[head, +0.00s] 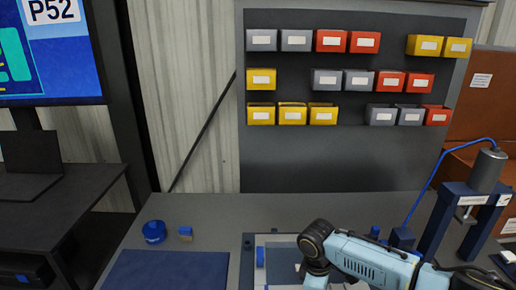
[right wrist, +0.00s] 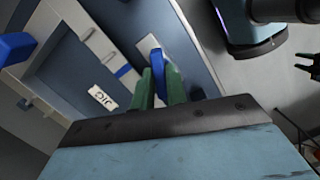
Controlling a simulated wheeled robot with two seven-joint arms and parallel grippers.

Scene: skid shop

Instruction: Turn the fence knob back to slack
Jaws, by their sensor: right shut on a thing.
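The fence knob (right wrist: 157,62) is blue and shows between the green fingers of my right gripper (right wrist: 160,85) in the right wrist view. The gripper is shut on it from both sides. In the head view the jig (head: 248,262) is partly seen at the bottom, and my right arm hides the knob and fingertips. How far the knob is turned cannot be read. My left gripper does not show clearly in either view.
A blue round item (head: 154,232) and a small blue-and-tan block (head: 185,234) stand on the bench behind a blue mat (head: 165,272). A press (head: 480,185) with a blue hose stands at right. Bins hang on the back panel (head: 340,160). A dark pronged shape (right wrist: 306,65) is unclear.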

